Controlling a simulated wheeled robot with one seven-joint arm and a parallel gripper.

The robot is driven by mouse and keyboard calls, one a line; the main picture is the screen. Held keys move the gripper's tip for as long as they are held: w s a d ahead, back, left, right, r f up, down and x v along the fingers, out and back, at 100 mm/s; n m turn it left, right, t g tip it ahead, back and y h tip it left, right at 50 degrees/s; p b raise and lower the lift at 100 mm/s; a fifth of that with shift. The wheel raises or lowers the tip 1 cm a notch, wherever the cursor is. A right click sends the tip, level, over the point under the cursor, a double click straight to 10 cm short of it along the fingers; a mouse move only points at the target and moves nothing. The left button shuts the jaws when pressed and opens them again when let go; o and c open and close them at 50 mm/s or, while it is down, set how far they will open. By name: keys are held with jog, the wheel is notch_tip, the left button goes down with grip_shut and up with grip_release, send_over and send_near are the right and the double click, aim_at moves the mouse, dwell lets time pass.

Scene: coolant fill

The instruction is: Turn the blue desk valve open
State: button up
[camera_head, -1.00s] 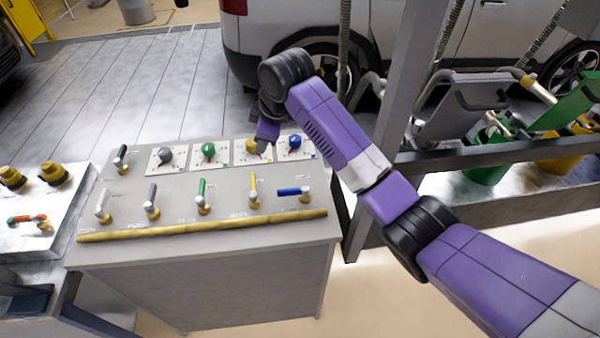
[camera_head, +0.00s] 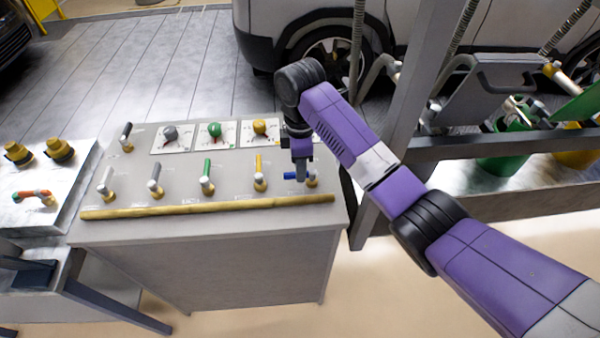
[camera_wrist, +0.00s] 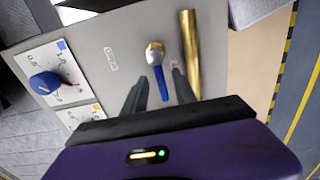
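The blue desk valve (camera_head: 312,179) is at the right end of the front row on the grey desk. Its blue handle lies sideways, pointing left in the head view. In the wrist view the valve's metal hub (camera_wrist: 154,52) and blue handle show between my fingers. My gripper (camera_head: 301,173) points down at the handle, hiding part of it in the head view. In the wrist view my gripper (camera_wrist: 160,77) is open, one finger on each side of the handle; I cannot tell whether either touches it.
Grey, green and yellow dials (camera_head: 215,130) line the back of the desk; a blue dial (camera_wrist: 45,83) shows in the wrist view. Yellow (camera_head: 260,170), green (camera_head: 207,175) and other levers stand left. A brass rail (camera_head: 200,208) runs along the front edge. A grey post (camera_head: 400,110) stands right.

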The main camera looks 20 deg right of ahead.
jog(key=shift+f+b, duration=0.3)
jog(key=shift+f, duration=0.4)
grip_shut()
dwell(1.0)
